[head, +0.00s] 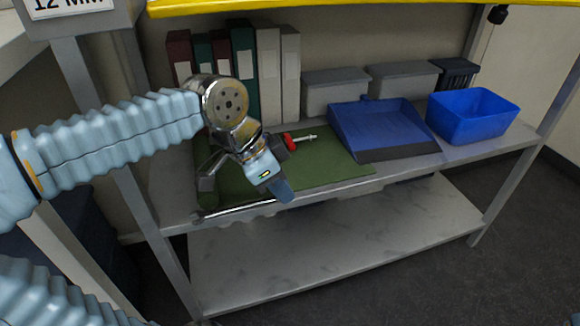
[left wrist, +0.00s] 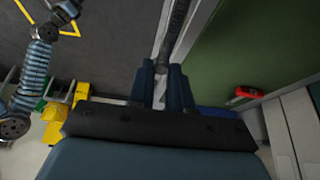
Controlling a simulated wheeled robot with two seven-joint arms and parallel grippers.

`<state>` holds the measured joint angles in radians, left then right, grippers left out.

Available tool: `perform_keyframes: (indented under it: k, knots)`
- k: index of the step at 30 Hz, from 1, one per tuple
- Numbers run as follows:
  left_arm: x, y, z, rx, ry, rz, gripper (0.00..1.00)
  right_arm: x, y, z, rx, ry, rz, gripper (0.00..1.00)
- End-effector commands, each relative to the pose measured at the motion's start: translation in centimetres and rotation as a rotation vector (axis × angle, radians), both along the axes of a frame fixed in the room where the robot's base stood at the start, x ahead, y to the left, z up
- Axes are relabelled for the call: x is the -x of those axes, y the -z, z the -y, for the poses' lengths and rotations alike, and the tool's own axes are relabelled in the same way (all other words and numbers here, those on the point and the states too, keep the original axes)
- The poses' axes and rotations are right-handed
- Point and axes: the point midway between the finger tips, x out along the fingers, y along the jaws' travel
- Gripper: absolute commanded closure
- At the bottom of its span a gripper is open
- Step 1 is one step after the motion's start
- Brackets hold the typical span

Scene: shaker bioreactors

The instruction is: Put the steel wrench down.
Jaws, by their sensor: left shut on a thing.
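My left gripper (head: 282,188) reaches in from the left over the front of the upper shelf, pointing down. It is shut on the steel wrench (head: 235,210), a long thin shiny tool lying along the shelf's front edge. In the left wrist view the two fingers (left wrist: 161,88) close on the wrench's dark shaft (left wrist: 176,32), which runs up and out of the picture. The gripper hides part of the wrench in the head view. I cannot tell whether the wrench touches the shelf.
A green mat (head: 335,168) covers the left of the shelf (head: 420,160), with a red-handled screwdriver (head: 298,140) on it. A blue dustpan-like tray (head: 375,125) and a blue bin (head: 472,115) stand right. Binders (head: 268,75) and grey boxes (head: 335,90) line the back.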

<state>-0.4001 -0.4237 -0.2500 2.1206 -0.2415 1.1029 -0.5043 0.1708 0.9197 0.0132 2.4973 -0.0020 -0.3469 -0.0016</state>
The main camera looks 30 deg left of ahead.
Motion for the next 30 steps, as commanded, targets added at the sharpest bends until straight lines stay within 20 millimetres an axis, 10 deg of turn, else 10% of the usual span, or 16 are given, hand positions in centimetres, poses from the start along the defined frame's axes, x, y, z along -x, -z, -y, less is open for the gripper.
perform_keyframes:
  k: [5, 30]
  knots:
    - [0.7, -0.5, -0.5, 0.005, 0.038, -0.004, 1.00, 0.0, 1.1, 0.1, 0.001, 0.003, 0.001, 0.57]
    - [-15.0, -0.6, 3.1, 0.004, 0.036, -0.005, 1.00, -0.1, 1.4, 0.1, 0.001, 0.003, 0.002, 0.57]
